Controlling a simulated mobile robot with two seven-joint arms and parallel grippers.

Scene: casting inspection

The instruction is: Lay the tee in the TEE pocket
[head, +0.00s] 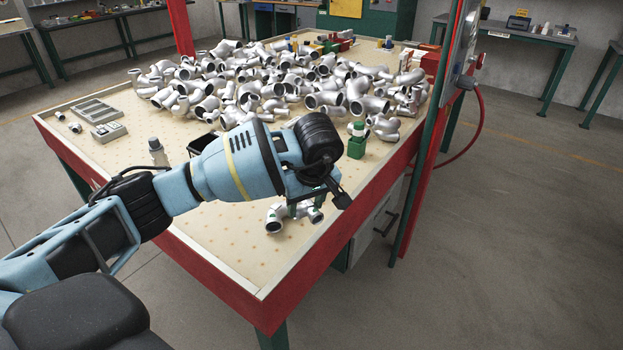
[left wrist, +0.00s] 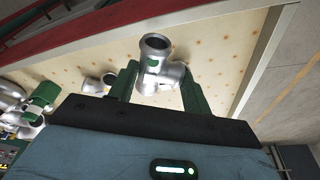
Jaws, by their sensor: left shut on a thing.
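The tee (head: 277,218), a silver pipe fitting with a green mark, is low over the front part of the table, partly hidden by my left gripper (head: 305,203). In the left wrist view the tee (left wrist: 165,72) sits between the two green fingers of the left gripper (left wrist: 158,86), which is shut on it. One round open end faces the camera. I cannot tell whether the tee touches the table. A grey tray with pockets (head: 97,112) lies at the table's left side; the TEE pocket cannot be picked out. My right gripper is not in view.
A big heap of silver fittings (head: 270,80) covers the table's back. A smaller grey block (head: 108,132) lies near the tray. A green bottle-like object (head: 357,141) stands right of my arm. A red-edged rim (head: 262,296) borders the table; its front surface is mostly clear.

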